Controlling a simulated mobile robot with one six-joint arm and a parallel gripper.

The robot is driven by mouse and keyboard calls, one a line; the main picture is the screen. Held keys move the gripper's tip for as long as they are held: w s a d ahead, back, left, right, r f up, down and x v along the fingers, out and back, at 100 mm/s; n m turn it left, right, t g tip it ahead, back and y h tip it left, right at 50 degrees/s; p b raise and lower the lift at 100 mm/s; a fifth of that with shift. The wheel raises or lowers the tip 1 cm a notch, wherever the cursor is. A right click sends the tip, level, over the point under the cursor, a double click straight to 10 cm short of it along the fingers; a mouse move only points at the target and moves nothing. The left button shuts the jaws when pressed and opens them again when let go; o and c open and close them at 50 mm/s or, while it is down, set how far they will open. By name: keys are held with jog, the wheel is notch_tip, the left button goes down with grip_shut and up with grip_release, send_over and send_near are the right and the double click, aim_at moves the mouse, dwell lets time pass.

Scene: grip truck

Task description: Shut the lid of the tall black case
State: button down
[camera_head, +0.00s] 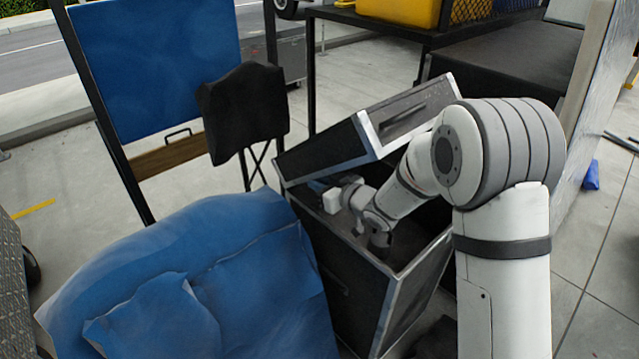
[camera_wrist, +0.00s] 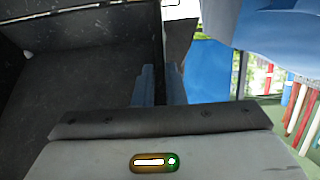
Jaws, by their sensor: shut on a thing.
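The tall black case (camera_head: 350,285) stands open in the middle of the head view, with silver metal edging. Its lid (camera_head: 320,155) is raised and tilted above the box. My gripper (camera_head: 318,186) is at the lid's lower left edge, over the open box. In the wrist view, my two bluish fingers (camera_wrist: 160,85) are closed on a thin dark wall, which looks like the lid's edge. The exact contact is hard to see in the head view. My forearm lies between the lid and the box and hides part of the opening.
A blue padded bag (camera_head: 210,280) sits against the case's left side. A folding chair with a black back (camera_head: 245,110) stands behind it. A blue panel (camera_head: 155,65) is at left. A dark table (camera_head: 430,35) with a yellow case (camera_head: 400,10) is behind.

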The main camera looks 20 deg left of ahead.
jog(key=shift+s+f, duration=0.2)
jog(key=shift+s+d+f+b, duration=0.4)
jog(key=shift+d+f+b, duration=0.2)
jog(key=shift+f+b, duration=0.15)
jog(key=shift+s+d+f+b, duration=0.1)
jog(key=shift+d+f+b, duration=0.35)
jog(key=shift+d, duration=0.1)
jog(key=c, duration=2.1)
grip_release()
jog(key=shift+r, duration=0.1)
jog(key=o, duration=0.8)
jog(key=shift+d, duration=0.1)
jog(key=p+v, duration=0.2)
jog(key=v, duration=0.7)
jog(key=shift+s+d+r, duration=0.15)
jog(key=shift+s+d, duration=0.1)
jog(key=shift+d, duration=0.05)
